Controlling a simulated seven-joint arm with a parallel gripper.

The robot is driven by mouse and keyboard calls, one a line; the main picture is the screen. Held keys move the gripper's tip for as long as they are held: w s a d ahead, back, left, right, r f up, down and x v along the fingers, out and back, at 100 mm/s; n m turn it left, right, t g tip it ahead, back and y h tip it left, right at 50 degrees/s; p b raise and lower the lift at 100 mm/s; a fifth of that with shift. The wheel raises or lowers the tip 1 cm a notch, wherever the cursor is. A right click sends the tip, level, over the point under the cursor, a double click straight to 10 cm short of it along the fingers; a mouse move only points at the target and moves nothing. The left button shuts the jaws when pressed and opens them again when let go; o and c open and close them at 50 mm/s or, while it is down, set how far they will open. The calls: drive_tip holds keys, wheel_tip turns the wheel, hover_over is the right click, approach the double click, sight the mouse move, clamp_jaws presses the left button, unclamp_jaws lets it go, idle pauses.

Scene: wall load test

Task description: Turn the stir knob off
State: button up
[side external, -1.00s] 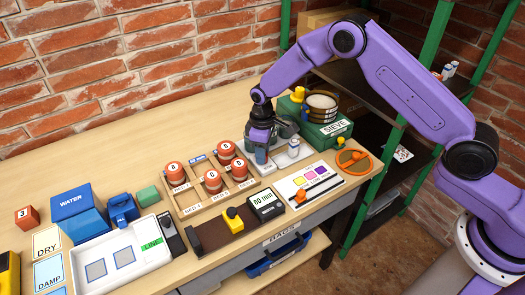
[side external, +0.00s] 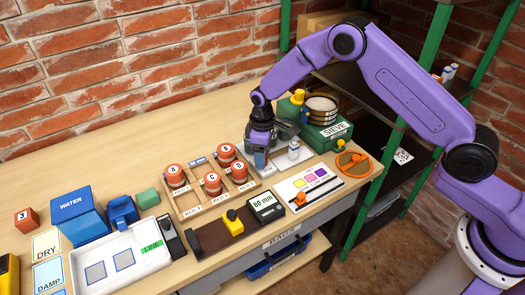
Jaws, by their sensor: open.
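A pale stirrer-like unit (side external: 279,165) stands on the bench right of the jar rack, partly behind my gripper. A small white upright piece with a blue mark (side external: 293,150) stands on its front right; I cannot tell whether this is the stir knob, or which way the knob is turned. My gripper (side external: 261,161) is open and points down over the unit's left front part. Its fingers hide what is beneath, so contact cannot be told. A dark grey part (side external: 287,130) shows behind the gripper.
A wooden rack (side external: 190,209) with several orange-lidded jars is close on the left. The green sieve box (side external: 327,134) stands behind right. In front are a white panel with coloured squares (side external: 309,185) and an 80 mm gauge (side external: 265,207). An orange disc (side external: 353,164) lies right.

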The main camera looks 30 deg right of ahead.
wheel_tip(320, 180, up, 18)
drive_tip(key=shift+f, duration=0.25)
idle(0.3)
idle(0.3)
drive_tip(key=s+d+r+n, duration=0.1)
drive_tip(key=s+r, duration=0.1)
drive_tip(key=s, duration=0.7)
drive_tip(key=s+d+r+n, duration=0.1)
drive_tip(key=s+r, duration=0.2)
drive_tip(key=s, duration=0.6)
drive_tip(key=s+d, duration=0.3)
drive_tip(key=s, duration=0.4)
drive_tip(key=s+d+f+n, duration=0.1)
drive_tip(key=s+d, duration=0.3)
drive_tip(key=s, duration=0.3)
drive_tip(key=s+d, duration=0.4)
drive_tip(key=s, duration=0.3)
drive_tip(key=shift+f, duration=0.35)
